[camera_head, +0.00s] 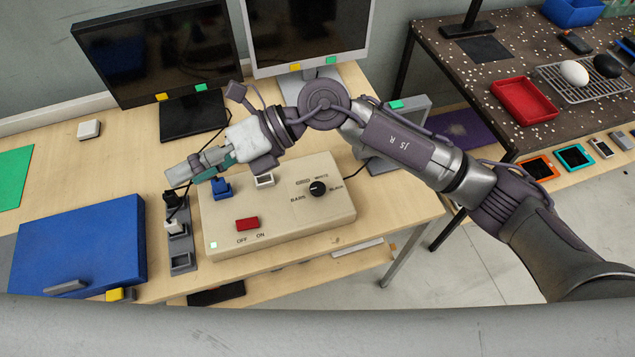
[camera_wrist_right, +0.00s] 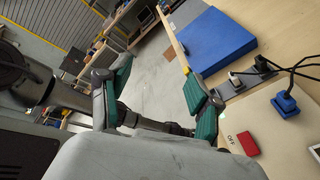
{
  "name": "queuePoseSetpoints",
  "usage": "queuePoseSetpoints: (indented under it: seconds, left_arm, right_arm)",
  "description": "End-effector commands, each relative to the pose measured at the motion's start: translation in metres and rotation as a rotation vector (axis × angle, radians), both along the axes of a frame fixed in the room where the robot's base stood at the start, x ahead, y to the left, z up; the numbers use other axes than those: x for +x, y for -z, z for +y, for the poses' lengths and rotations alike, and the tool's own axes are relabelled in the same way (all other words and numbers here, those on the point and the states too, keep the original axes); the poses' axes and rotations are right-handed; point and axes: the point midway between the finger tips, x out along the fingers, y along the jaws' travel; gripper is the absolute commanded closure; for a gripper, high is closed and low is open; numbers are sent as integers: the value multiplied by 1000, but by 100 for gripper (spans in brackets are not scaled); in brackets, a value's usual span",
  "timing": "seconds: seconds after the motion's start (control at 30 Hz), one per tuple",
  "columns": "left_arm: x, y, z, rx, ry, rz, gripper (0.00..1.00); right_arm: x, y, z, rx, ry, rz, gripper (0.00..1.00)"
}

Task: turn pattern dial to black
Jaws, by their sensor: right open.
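The pattern dial (camera_head: 318,188) is a round black knob on the right part of a beige box (camera_head: 285,222). Labels BARS, GRID, WHITE and BLACK are printed around it, with BLACK on its right. Its exact pointer direction is too small to tell. My right gripper (camera_head: 184,172) is above the box's far left corner, pointing left, well to the left of the dial and not touching it. In the right wrist view its green-padded fingers (camera_wrist_right: 155,95) are spread apart with nothing between them. The dial does not show there. My left gripper is not in view.
The box also carries a red OFF/ON switch (camera_head: 247,224) and a blue plug (camera_head: 221,188). A power strip (camera_head: 181,248) and a blue case (camera_head: 80,245) lie left of it. Two monitors (camera_head: 160,52) (camera_head: 306,34) stand behind. My right forearm passes above the box's far right side.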

Motion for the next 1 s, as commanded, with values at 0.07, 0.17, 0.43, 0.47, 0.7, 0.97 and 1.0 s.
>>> queuePoseSetpoints:
  seconds: [0.07,0.17,0.43,0.47,0.7,0.97,1.0]
  left_arm:
    - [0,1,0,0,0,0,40]
    - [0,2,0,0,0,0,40]
    - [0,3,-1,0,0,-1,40]
    - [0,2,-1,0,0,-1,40]
    - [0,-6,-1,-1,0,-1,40]
    - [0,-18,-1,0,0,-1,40]
    - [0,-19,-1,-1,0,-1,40]
  right_arm:
    - [15,41,-27,-276,-93,-190,36]
    - [48,77,-77,-612,-155,-365,36]
    - [113,83,-172,-1119,-159,-561,36]
    - [115,83,-175,-1134,-157,-565,36]
    - [115,110,-178,-1146,-160,-564,36]
    - [115,166,-178,-1145,-160,-563,36]
    - [115,174,-178,-1145,-159,-563,36]
